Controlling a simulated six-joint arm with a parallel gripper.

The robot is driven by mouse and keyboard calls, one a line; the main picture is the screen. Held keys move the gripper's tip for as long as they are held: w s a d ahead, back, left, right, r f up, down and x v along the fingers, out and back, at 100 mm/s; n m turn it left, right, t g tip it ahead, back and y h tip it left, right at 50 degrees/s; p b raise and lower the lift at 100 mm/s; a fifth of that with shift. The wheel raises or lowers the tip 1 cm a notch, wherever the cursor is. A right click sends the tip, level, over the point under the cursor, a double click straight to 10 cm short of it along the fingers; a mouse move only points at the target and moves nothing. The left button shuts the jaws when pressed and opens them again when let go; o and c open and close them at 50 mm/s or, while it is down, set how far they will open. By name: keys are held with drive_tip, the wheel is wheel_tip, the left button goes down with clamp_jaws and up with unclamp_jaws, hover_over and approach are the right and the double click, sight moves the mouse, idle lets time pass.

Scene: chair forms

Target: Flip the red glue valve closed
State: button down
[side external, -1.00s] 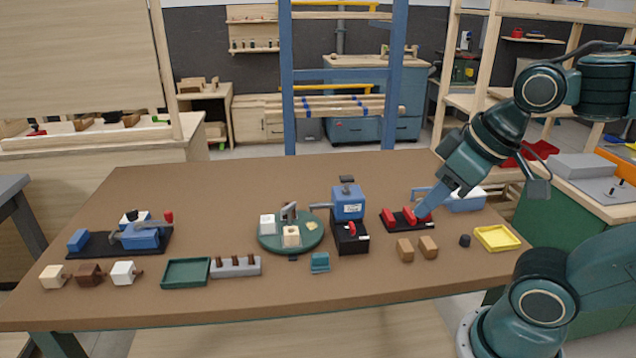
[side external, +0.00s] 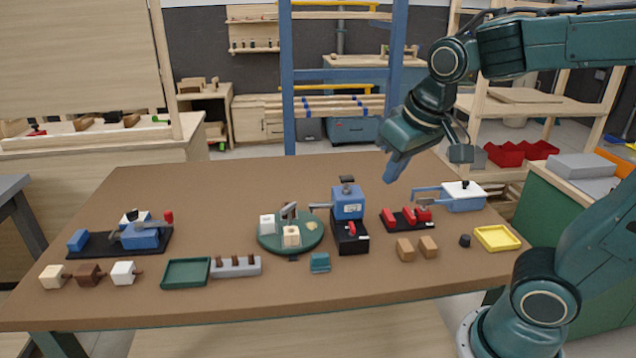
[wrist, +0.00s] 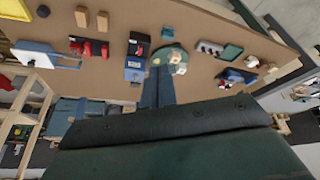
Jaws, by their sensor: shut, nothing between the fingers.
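A black plate (side external: 408,226) on the right of the table carries red lever-like parts (side external: 388,217). They also show in the wrist view (wrist: 88,48). A separate red lever (side external: 352,229) sits on the black base of a blue boxy machine (side external: 348,205), which also shows in the wrist view (wrist: 134,68). I cannot tell from labels which red part is the glue valve, nor its exact setting. My gripper (side external: 390,176) is shut and empty, raised in the air above the table, between the blue machine and the black plate in the side view. Its fingers (wrist: 158,78) show in the wrist view.
A white-topped blue box with a handle (side external: 464,196) stands behind the black plate. Brown blocks (side external: 405,249), a dark knob (side external: 465,241) and a yellow tray (side external: 497,238) lie in front. A green turntable (side external: 268,243) is left of the machine.

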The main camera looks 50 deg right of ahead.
sight(352, 229)
drive_tip(key=w+d+f+m+g+h, duration=0.25)
drive_tip(key=w+f+m, duration=0.2)
drive_tip(key=w, duration=0.85)
drive_tip(key=w+f+m+g+h, duration=0.2)
drive_tip(key=w+f, duration=0.6)
drive_tip(key=f, duration=0.5)
drive_tip(key=shift+w+d+m+h, duration=0.15)
drive_tip(key=shift+d+m+h, duration=0.3)
drive_tip(key=shift+h, duration=0.3)
drive_tip(key=shift+f+g, duration=0.15)
drive_tip(key=shift+g, duration=0.1)
drive_tip(key=x, duration=1)
drive_tip(key=shift+s+d, duration=1.4)
